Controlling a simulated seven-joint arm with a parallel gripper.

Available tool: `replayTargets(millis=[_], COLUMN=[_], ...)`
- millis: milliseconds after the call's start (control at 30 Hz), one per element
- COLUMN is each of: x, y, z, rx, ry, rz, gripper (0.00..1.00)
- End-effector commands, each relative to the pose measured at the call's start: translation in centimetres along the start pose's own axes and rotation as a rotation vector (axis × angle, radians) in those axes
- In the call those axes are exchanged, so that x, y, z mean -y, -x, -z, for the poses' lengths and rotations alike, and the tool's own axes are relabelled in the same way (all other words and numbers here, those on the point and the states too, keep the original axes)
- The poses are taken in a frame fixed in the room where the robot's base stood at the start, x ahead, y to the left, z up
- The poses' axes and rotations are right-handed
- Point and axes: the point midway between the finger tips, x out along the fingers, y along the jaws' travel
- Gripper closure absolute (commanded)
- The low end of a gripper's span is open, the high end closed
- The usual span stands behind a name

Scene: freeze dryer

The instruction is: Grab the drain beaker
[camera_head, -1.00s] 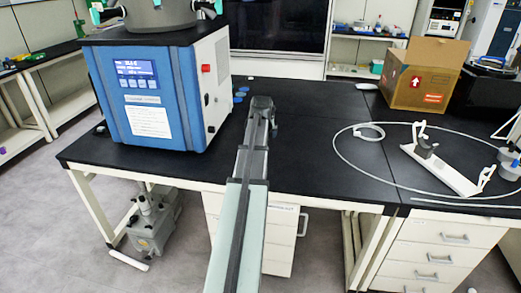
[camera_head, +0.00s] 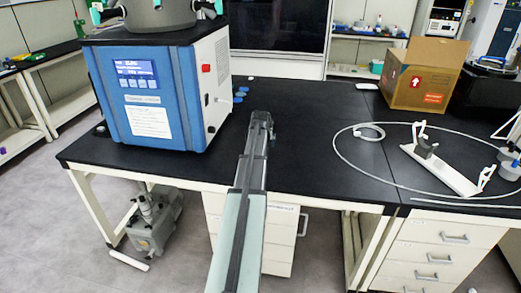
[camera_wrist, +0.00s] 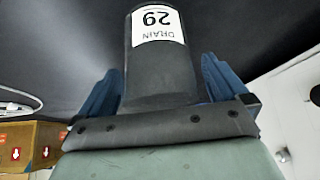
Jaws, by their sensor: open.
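The drain beaker (camera_wrist: 158,75) is a dark grey cylinder with a white label reading "DRAIN 29", upside down in the wrist view. It stands in the middle of that view, between the two blue fingers of my gripper (camera_wrist: 160,88). The fingers are apart, one on each side of the beaker. I cannot tell whether either finger touches it. In the head view my arm's far end (camera_head: 261,119) is over the black bench, right of the freeze dryer (camera_head: 155,90). The beaker is not clearly visible there, and the fingers are hidden by the arm.
The black bench (camera_head: 315,130) has free room right of my arm. Blue discs (camera_head: 240,95) lie by the dryer's right side. A looped tube (camera_head: 340,160), a white stand (camera_head: 440,170) and a cardboard box (camera_head: 420,80) are at the right. A pump (camera_head: 153,225) sits under the bench.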

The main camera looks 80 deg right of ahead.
Motion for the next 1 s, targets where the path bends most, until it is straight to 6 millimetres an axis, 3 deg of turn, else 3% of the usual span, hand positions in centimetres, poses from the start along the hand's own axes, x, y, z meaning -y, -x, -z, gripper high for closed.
replayTargets(millis=[267,833,1000], x=[0.01,0.0,0.0], y=[-0.52,-0.5,-0.49], z=[-0.04,-0.04,-0.02], rx=[0.0,0.0,0.0], ry=[0.0,0.0,0.0], rz=[0.0,0.0,0.0], gripper=[0.0,0.55,0.56])
